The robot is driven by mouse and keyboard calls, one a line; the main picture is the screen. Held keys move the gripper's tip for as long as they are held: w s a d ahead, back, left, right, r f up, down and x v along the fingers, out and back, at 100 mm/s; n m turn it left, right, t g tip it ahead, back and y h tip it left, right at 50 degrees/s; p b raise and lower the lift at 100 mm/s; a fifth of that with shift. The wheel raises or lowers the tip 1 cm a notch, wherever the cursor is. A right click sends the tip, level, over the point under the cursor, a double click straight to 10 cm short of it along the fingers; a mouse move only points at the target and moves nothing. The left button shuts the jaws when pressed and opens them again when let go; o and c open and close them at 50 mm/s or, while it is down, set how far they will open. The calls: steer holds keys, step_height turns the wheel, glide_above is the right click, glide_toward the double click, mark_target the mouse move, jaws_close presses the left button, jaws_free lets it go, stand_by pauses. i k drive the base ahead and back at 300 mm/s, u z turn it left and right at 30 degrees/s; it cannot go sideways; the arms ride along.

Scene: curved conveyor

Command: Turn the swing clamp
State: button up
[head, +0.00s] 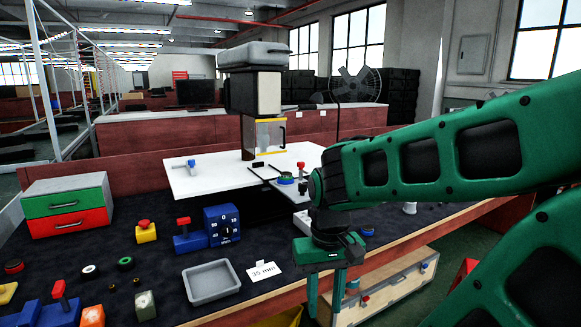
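I cannot tell for certain which item is the swing clamp. A small blue-topped fitting (191,166) stands on the left of the white plate (215,182), and a small red-topped fitting (301,168) stands at its right side. A blue block with a red handle (184,233) stands on the dark bench top, left of the blue dial box (222,226). My gripper (324,305) points down at the bench's front edge, right of the grey tray. Its two green fingers are apart with nothing seen between them. It is away from all these fittings.
On the dark bench (160,270) are a grey tray (211,282), a "35 mm" card (263,271), a yellow button box (146,231) and a green-and-red drawer unit (67,206). A machine column (262,95) rises behind the white plate.

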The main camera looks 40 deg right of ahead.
mark_target(300, 165)
steer(key=k, duration=1.1)
steer(key=z, duration=0.5)
steer(key=i, duration=1)
steer(key=z, duration=0.05)
